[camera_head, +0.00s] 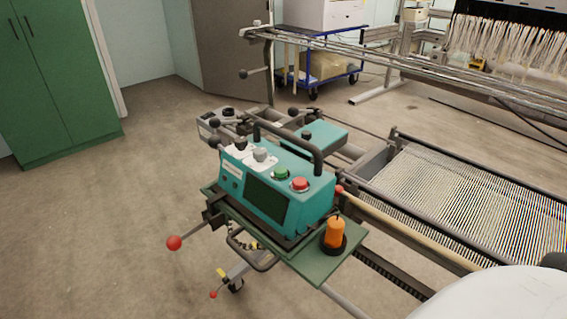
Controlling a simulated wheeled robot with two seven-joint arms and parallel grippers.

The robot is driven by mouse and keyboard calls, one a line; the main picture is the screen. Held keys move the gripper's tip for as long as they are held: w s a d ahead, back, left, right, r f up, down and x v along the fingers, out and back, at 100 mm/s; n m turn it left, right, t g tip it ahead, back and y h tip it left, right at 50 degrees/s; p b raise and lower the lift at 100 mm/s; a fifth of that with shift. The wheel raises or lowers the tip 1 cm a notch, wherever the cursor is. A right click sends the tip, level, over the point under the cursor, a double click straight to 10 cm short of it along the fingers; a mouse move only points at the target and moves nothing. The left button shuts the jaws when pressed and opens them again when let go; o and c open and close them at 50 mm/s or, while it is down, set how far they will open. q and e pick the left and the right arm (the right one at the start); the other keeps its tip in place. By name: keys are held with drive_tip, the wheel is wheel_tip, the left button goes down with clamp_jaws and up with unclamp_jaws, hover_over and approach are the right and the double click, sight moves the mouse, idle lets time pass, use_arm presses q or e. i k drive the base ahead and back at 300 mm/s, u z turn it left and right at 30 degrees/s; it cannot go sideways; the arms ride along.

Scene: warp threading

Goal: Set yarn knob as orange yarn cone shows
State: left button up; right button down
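The orange yarn cone (335,232) stands upright on a dark round holder at the right end of the green shelf (325,268). Beside it sits the teal control box (236,184). On top of the box are a grey knob (261,154) on a white plate and a darker knob (240,145) to its left. I cannot tell which is the yarn knob; their settings and markings are too small to read. Neither of my grippers is in view.
A green button (281,174) and a red button (300,185) sit near the knobs. A black handle (289,141) arches behind them. Red-tipped levers (174,243) stick out at the left. Warp threads (475,200) stretch to the right. Floor at the left is clear.

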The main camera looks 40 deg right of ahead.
sight(240, 143)
drive_tip(key=z, duration=0.15)
drive_tip(key=k, duration=0.45)
drive_tip(key=u, duration=1)
drive_tip(key=i, duration=4.5)
drive_tip(key=u, duration=1.25)
